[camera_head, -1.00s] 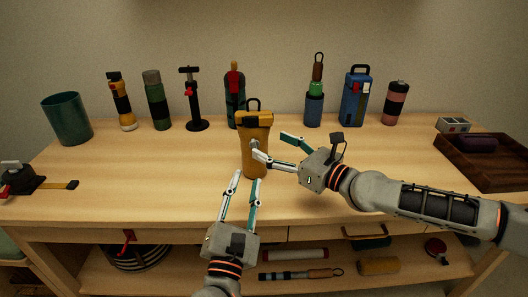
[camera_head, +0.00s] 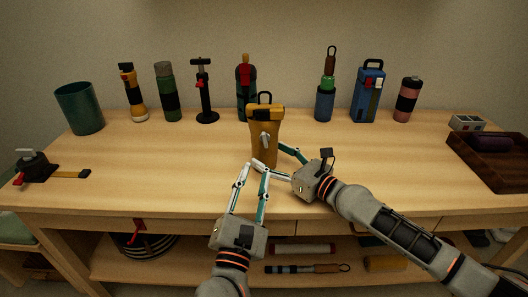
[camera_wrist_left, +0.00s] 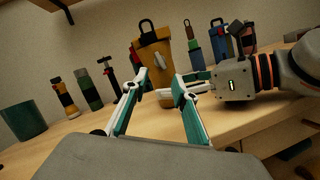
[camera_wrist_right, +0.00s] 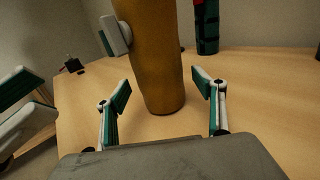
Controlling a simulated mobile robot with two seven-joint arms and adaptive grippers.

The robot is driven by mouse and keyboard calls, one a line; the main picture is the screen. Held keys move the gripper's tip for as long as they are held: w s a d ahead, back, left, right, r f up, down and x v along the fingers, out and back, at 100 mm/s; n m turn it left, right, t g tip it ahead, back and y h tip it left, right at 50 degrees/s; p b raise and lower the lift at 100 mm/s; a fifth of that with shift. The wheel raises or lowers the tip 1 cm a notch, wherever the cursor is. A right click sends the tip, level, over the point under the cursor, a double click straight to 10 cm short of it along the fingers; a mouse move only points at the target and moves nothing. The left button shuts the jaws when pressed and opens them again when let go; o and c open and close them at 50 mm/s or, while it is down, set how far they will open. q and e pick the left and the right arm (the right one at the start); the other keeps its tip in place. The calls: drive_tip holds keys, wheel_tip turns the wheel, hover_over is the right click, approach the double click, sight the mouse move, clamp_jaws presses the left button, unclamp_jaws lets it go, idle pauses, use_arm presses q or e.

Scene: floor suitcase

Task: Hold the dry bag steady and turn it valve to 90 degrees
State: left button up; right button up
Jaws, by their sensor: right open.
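The dry bag (camera_head: 258,121) is a yellow upright bag with a dark handle, standing in the middle of the table. Its grey valve (camera_head: 264,141) is on the front face and also shows in the left wrist view (camera_wrist_left: 160,62). My left gripper (camera_head: 257,167) is open and empty in front of the bag's lower part, below the valve. My right gripper (camera_head: 270,157) is open at the bag's lower right. In the right wrist view its fingers (camera_wrist_right: 161,86) are spread to either side of the bag's lower body (camera_wrist_right: 155,70), with no clear contact.
A blue bag (camera_head: 367,95), a pump (camera_head: 204,95) and several bottles stand along the back. A green bin (camera_head: 79,109) is at the left. A wooden tray (camera_head: 487,170) is at the right. My two grippers are close together.

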drive_tip(key=shift+x, duration=1.7)
